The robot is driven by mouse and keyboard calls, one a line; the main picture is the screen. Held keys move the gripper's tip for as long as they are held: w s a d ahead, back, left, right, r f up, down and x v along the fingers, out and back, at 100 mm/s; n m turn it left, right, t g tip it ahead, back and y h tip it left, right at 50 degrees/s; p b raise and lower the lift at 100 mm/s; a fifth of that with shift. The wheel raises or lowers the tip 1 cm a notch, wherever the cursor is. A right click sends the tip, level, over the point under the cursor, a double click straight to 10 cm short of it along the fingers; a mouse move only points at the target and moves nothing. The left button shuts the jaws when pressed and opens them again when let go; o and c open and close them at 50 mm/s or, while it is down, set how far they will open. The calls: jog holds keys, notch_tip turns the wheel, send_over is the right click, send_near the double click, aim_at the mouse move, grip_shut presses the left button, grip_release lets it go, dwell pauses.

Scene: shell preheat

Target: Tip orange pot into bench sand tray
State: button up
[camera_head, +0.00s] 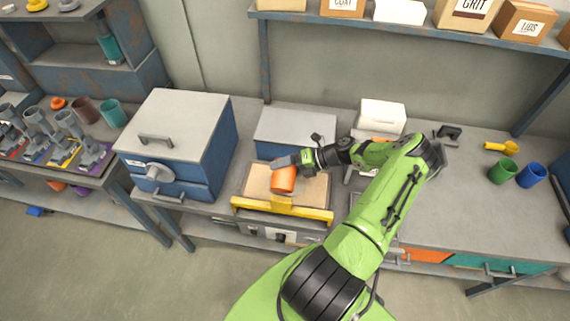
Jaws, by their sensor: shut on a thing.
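The orange pot (284,180) is held over the sand tray, tilted on its side. My gripper (283,163) is shut on the orange pot, at its upper edge. The bench sand tray (318,189) is a shallow box of tan sand on the bench, with a yellow bar (282,207) along its front. The pot covers part of the sand, so I cannot tell whether anything has come out of it. The pot's inside is hidden.
A blue cabinet with a grey lid (185,120) stands left of the tray. A blue-grey box (296,124) is behind it. Green (502,172) and blue (531,175) pots and a yellow tool (502,147) sit on the right bench. A shelf with boxes hangs above.

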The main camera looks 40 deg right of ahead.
jog(key=n+h, duration=0.1)
jog(key=n+t+h+b, duration=0.1)
jog(key=shift+s+a+r+n, duration=0.15)
jog(key=shift+s+a+n, duration=0.15)
jog(key=shift+s+a, duration=0.1)
jog(key=shift+f+n+t+h+b, duration=0.25)
jog(key=shift+n+t+h+b, duration=0.15)
jog(key=shift+b, duration=0.8)
jog(key=n+t+h+b, duration=0.1)
jog(key=b, duration=0.2)
jog(key=n+t+b, duration=0.1)
jog(key=n+t+h+b, duration=0.1)
jog(key=n, duration=0.1)
jog(key=shift+w+d+r+b, duration=0.15)
jog(key=shift+w+r+b, duration=0.05)
jog(key=shift+r+b, duration=0.2)
jog(key=shift+r+n+h, duration=0.2)
jog(key=shift+n+h, duration=0.2)
jog(key=shift+n, duration=0.1)
jog(key=shift+w+d+r+t, duration=0.1)
jog(key=shift+d+r+t, duration=0.05)
jog(key=shift+r+t, duration=0.2)
